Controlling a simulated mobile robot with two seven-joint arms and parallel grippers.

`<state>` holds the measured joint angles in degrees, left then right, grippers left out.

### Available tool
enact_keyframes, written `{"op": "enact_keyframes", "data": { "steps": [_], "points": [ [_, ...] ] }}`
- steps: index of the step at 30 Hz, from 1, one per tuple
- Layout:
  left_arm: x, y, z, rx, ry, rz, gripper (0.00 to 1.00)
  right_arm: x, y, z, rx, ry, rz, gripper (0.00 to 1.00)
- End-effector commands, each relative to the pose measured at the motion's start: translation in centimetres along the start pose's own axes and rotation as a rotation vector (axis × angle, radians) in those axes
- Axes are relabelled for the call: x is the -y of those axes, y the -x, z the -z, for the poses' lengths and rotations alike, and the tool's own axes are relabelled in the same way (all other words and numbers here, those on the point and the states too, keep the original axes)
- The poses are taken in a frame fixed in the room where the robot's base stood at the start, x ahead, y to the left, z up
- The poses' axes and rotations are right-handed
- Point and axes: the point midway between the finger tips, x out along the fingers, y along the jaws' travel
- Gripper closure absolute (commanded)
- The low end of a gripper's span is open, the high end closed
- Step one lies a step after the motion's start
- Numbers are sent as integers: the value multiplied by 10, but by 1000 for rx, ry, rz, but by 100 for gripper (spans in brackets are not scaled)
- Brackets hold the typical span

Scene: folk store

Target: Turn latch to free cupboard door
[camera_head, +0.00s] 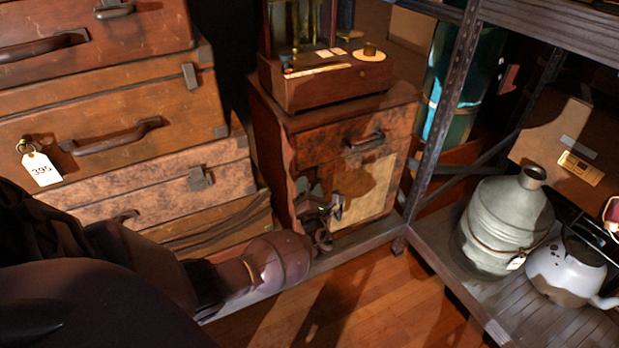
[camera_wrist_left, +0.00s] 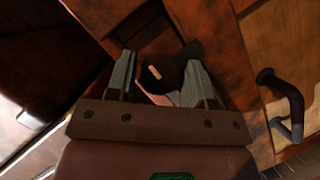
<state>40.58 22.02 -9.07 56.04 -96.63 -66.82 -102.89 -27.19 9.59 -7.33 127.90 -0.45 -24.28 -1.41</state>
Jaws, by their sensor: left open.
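The cupboard (camera_head: 312,150) is a small reddish-brown wooden cabinet with a pale door panel (camera_head: 378,187). Its door looks closed. My left gripper (camera_head: 320,200) is at the left edge of the door front, its arm coming in from the left. In the left wrist view the gripper (camera_wrist_left: 160,80) is open, one finger on each side of a small dark piece (camera_wrist_left: 182,66), which looks like the latch. I cannot tell whether the fingers touch it. In the head view the gripper hides the latch area. My right gripper is not in view.
A dark handle (camera_head: 365,142) is on the cupboard front above the panel. A wooden box (camera_head: 320,85) stands on top. Stacked suitcases (camera_head: 110,130) are at left. A metal shelf post (camera_head: 440,110), a grey can (camera_head: 505,222) and a white kettle (camera_head: 566,268) are at right. The floor (camera_head: 375,300) in front is clear.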

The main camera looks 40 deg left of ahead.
Motion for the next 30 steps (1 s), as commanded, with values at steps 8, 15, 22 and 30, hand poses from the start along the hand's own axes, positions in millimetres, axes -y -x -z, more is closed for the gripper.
{"op": "enact_keyframes", "data": {
  "steps": [8, 15, 22, 30],
  "points": [
    [0, 0, 0, 0, 0, 0, 86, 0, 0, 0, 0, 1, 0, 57],
    [1, 1, 1, 1, 17, -6, 86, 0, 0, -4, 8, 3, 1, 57],
    [4, 3, 4, 3, 106, -44, 86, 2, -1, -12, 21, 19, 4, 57],
    [6, 4, 5, 9, 310, -135, 86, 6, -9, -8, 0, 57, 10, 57]
  ]
}}
